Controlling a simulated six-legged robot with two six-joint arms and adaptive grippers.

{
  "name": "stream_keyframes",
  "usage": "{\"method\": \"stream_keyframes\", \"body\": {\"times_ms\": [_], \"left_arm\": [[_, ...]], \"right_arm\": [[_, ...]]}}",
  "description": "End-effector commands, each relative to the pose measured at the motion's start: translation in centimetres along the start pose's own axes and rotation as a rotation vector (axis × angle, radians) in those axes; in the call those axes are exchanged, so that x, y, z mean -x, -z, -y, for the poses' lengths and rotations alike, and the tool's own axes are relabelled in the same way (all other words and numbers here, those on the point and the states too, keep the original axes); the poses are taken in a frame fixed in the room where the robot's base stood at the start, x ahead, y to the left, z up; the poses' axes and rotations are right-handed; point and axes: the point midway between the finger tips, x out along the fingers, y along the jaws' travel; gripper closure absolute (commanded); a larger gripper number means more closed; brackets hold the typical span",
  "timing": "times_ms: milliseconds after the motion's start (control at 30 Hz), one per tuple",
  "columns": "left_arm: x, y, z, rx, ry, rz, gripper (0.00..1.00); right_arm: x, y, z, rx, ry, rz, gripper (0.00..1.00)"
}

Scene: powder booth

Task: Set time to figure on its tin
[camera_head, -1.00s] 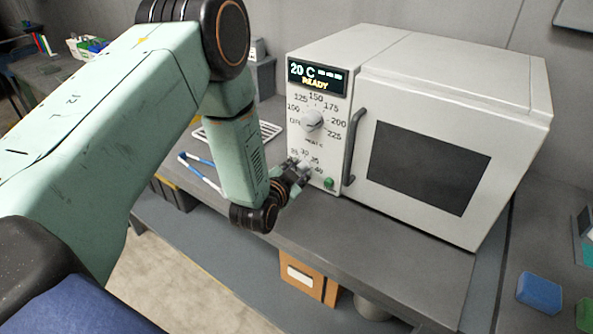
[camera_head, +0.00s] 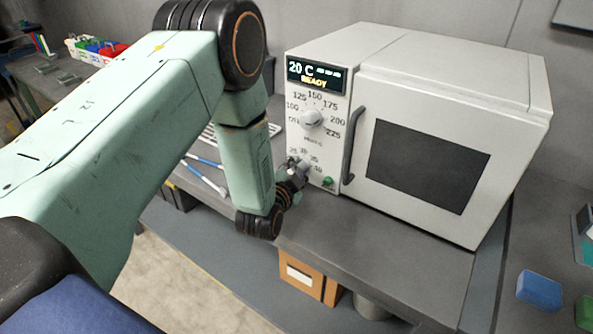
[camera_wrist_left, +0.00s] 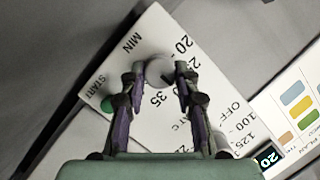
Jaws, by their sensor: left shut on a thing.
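The white oven (camera_head: 455,75) stands on the grey bench, with its display (camera_head: 316,76) reading 20 C and READY. The lower dial on its front, marked MIN, is the time knob (camera_wrist_left: 160,70). My left gripper (camera_head: 299,170) is at this dial, and in the left wrist view its two fingers (camera_wrist_left: 160,88) are shut on the knob from both sides. The gripper hides part of the scale; 35 shows close to the knob. Its exact setting cannot be told. The green START button (camera_head: 327,181) is beside the dial. No readable figure on a tin shows.
The temperature knob (camera_head: 311,118) is above the time dial. The oven's door handle (camera_head: 353,145) stands out close to the right of the gripper. A white rack and blue-and-white tools (camera_head: 205,163) lie left of the oven. A colour chart (camera_wrist_left: 298,100) shows in the wrist view.

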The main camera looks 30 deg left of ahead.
Motion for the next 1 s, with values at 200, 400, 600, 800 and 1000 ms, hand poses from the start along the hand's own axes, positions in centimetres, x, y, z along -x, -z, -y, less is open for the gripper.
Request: {"method": "stream_keyframes", "body": {"times_ms": [200,400,600,800,1000], "left_arm": [[-0.1,0.1,0.1,0.001,0.002,-0.003,0.52],[0.0,0.1,0.0,0.001,0.001,-0.001,0.46],[0.1,0.0,0.0,0.001,0.000,0.000,0.46],[2.3,0.0,0.0,0.001,-0.001,0.001,0.46],[6.1,0.0,0.0,0.001,-0.002,0.002,0.46]], "right_arm": [[0.0,0.0,0.0,0.000,0.000,0.000,1.00],[0.0,0.0,0.0,0.000,0.000,0.000,1.00],[0.0,0.0,0.0,0.000,0.000,0.000,1.00],[0.0,0.0,0.0,0.000,0.000,0.000,1.00],[0.0,0.0,0.0,0.000,0.000,0.000,1.00]]}}
